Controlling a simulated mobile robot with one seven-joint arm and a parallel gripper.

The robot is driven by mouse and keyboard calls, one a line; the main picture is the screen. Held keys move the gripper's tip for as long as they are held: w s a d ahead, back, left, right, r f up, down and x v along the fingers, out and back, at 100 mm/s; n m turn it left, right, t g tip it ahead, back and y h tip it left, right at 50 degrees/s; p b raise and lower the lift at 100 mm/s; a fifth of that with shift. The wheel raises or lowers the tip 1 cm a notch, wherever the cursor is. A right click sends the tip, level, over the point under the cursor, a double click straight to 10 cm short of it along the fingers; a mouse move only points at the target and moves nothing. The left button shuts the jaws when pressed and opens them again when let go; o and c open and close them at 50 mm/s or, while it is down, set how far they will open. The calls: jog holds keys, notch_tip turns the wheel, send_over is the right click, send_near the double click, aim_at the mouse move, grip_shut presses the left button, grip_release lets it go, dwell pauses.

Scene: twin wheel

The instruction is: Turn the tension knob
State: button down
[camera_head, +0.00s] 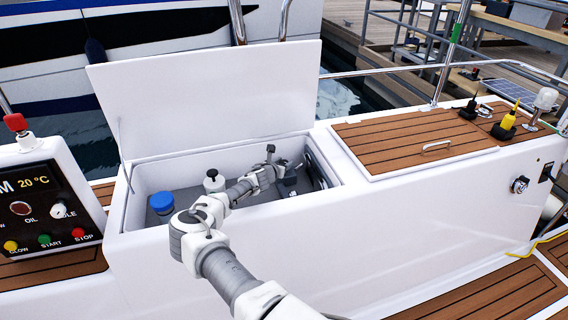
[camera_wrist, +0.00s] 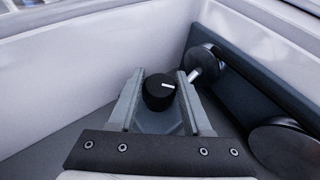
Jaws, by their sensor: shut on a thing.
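The tension knob (camera_wrist: 158,95) is a round black knob with a short white line on top that points right. In the wrist view it sits between the two grey fingers of my gripper (camera_wrist: 161,76), which is shut on it. In the head view my gripper (camera_head: 287,180) reaches down into the open white locker (camera_head: 140,180), at its right end. The knob cannot be made out there, as it is small and partly behind my wrist.
Two round black discs on stems, the nearer disc (camera_wrist: 290,150) and the farther disc (camera_wrist: 205,58), stand right of the fingers. A blue cap (camera_head: 161,202) and a white bottle (camera_head: 214,182) sit left in the locker. The raised lid (camera_head: 205,95) stands behind.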

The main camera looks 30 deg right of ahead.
jog(key=shift+m+g, duration=0.3)
jog(key=shift+m+g+h, duration=0.7)
jog(key=shift+m+g, duration=1)
jog(key=shift+f+m+g+h, duration=0.1)
jog(key=shift+m+g+h, duration=0.4)
jog(key=shift+m+g, duration=0.85)
jog(key=shift+c, duration=1.7)
grip_release()
jog(key=shift+a+r+n+p, duration=0.25)
jog(key=shift+a+r+p, duration=0.15)
jog(key=p+v, duration=0.5)
jog(key=v, duration=1.1)
jog(key=shift+a+p, duration=0.3)
jog(key=shift+p, duration=0.05)
